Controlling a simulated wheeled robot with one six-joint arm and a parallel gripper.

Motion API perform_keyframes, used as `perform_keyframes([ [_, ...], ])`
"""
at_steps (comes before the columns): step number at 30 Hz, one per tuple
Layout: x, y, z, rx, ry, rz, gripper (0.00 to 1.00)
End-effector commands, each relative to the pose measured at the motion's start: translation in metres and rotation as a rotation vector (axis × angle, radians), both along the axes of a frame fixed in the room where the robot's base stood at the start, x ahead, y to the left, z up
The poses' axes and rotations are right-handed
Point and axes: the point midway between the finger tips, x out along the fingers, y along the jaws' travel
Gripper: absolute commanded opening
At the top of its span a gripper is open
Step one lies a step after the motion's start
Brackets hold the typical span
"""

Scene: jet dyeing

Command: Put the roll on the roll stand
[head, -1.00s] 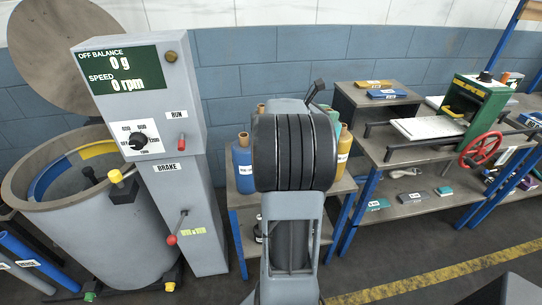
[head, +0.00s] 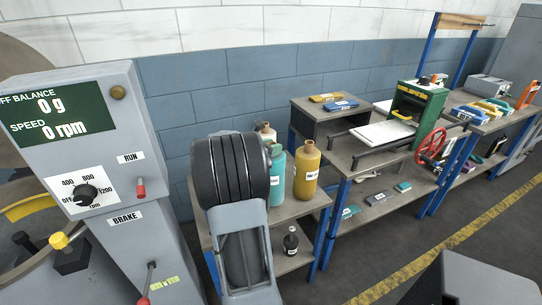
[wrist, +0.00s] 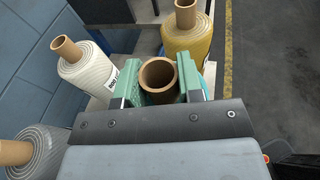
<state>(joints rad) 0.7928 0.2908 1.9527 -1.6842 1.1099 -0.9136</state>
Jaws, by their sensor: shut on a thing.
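My gripper (wrist: 162,82) has green jaws in the wrist view, shut on the brown cardboard core of a roll (wrist: 157,94). The core points up at the camera between the jaws. Teal shows just beside the right jaw, so the held roll looks teal. I cannot pick out a roll stand for certain.
An ochre roll (head: 306,172) and a white roll (wrist: 88,72) stand close by; a grey roll (wrist: 42,150) is at lower left. A bottle (head: 291,241) sits on the shelf below. The control console (head: 110,170) is left.

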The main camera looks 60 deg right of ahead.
Motion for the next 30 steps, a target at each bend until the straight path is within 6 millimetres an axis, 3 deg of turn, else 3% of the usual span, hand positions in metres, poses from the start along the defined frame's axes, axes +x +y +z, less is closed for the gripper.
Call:
perform_keyframes([
  [6, 0.000, 0.000, -0.024, -0.001, 0.001, 0.000, 0.00],
  [21, 0.000, 0.000, -0.032, -0.002, 0.000, 0.001, 0.00],
  [22, 0.000, 0.000, -0.031, 0.000, 0.001, 0.001, 0.37],
  [30, 0.000, 0.000, -0.031, 0.001, 0.001, 0.000, 0.60],
])
